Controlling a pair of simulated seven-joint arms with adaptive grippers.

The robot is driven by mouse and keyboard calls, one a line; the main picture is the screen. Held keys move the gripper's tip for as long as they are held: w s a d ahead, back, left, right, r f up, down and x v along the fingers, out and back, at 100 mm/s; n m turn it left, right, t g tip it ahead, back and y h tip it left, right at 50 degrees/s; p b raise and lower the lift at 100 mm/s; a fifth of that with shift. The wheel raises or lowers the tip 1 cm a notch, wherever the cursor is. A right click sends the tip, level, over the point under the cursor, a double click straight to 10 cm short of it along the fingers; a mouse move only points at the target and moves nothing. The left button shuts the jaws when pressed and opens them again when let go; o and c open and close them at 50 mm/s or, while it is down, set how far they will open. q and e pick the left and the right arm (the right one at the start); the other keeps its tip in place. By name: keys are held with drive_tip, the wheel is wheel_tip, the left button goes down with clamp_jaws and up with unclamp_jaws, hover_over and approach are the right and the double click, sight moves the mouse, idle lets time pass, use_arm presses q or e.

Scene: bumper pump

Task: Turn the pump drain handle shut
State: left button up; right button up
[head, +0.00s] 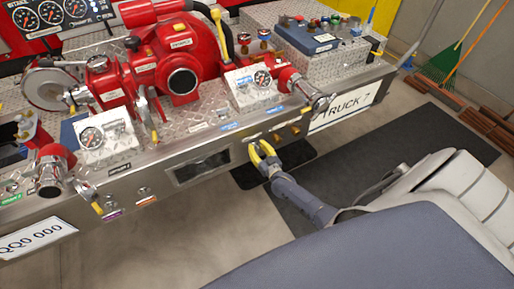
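The red pump (181,80) stands on the diamond-plate bumper deck. My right gripper (260,148), with yellow fingers, is at the front face of the steel bumper (213,152), right of a dark rectangular opening. Its fingers look spread, with a gap between them. I cannot tell if they touch anything, and they may hide a small handle there. A small lever with a yellow end (98,208) shows on the bumper front at the left. I cannot tell which handle is the pump drain. My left gripper is not in view.
Brass-coloured fittings (277,137) sit just right of my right gripper. A white gauge panel (253,88) and a red valve with a metal outlet (316,100) are above. A dark mat (390,150) lies on open floor.

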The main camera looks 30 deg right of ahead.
clamp_jaws()
idle(0.3)
drive_tip(key=m, duration=0.1)
drive_tip(key=d+m, duration=0.1)
drive_tip(key=m, duration=0.1)
drive_tip(key=shift+m, duration=0.3)
drive_tip(key=m, duration=0.3)
drive_tip(key=d+m, duration=0.1)
drive_tip(key=shift+f+m, duration=0.3)
drive_tip(key=shift+f, duration=0.05)
drive_tip(key=m, duration=0.3)
drive_tip(key=f+m, duration=0.1)
drive_tip(key=shift+d+m, duration=0.25)
drive_tip(key=shift+m, duration=0.05)
drive_tip(key=shift+s+d+f+m, duration=0.1)
drive_tip(key=shift+f+m, duration=0.15)
drive_tip(key=shift+m, duration=0.9)
drive_tip(key=shift+f+m, duration=0.25)
drive_tip(key=shift+m, duration=0.9)
